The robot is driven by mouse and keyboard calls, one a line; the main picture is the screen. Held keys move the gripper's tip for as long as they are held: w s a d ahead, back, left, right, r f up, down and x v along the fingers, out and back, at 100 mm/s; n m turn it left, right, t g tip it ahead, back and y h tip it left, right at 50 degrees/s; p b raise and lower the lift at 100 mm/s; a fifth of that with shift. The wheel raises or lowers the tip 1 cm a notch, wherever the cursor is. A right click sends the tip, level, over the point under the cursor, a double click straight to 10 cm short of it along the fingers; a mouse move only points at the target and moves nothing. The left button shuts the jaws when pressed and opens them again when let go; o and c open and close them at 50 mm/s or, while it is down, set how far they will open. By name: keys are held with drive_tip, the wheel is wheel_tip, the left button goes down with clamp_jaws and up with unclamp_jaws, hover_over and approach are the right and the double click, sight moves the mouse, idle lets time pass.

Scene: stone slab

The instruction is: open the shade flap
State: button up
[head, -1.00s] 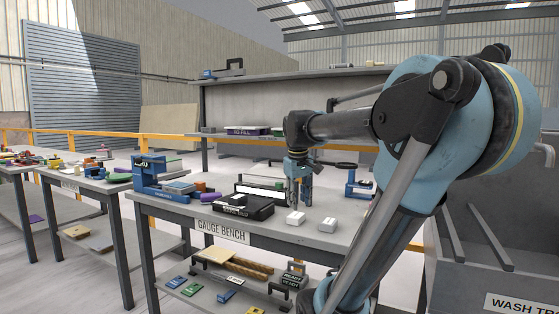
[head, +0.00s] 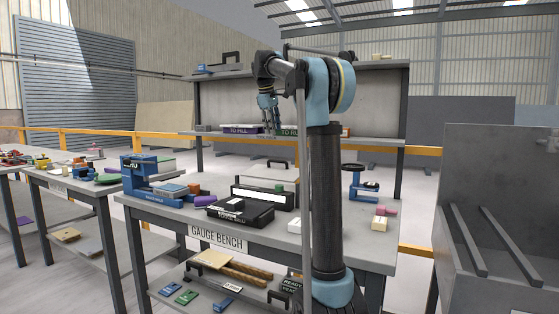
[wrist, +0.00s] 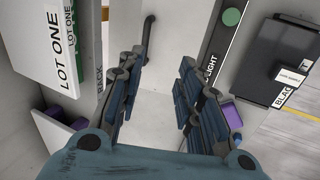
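A pale panel with a dark handle (head: 279,174), apparently the shade flap, stands up behind the black box with a white front strip (head: 262,196) on the gauge bench. Its exact angle is hard to tell. My gripper (head: 269,126) is above and behind this panel, near the upper shelf, apart from it. In the wrist view my gripper (wrist: 163,62) is open, with nothing between the fingers. A dark handle (wrist: 149,30) shows beyond the left finger. A dark strip marked LIGHT (wrist: 214,62) with a green disc (wrist: 232,17) runs past the right finger.
The bench top (head: 345,232) also bears a black case (head: 240,214), a blue vise (head: 148,177), a blue stand (head: 362,186) and small blocks (head: 380,222). The upper shelf (head: 350,137) holds labelled boxes. In the wrist view a LOT ONE sign (wrist: 66,50) is close on the left.

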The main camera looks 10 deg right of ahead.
drive_tip(key=w, duration=0.3)
hover_over(277, 169)
drive_tip(key=shift+n, duration=0.3)
drive_tip(key=f, duration=1.5)
drive_tip(key=shift+s+f, duration=0.2)
drive_tip(key=shift+s, duration=0.05)
clamp_jaws()
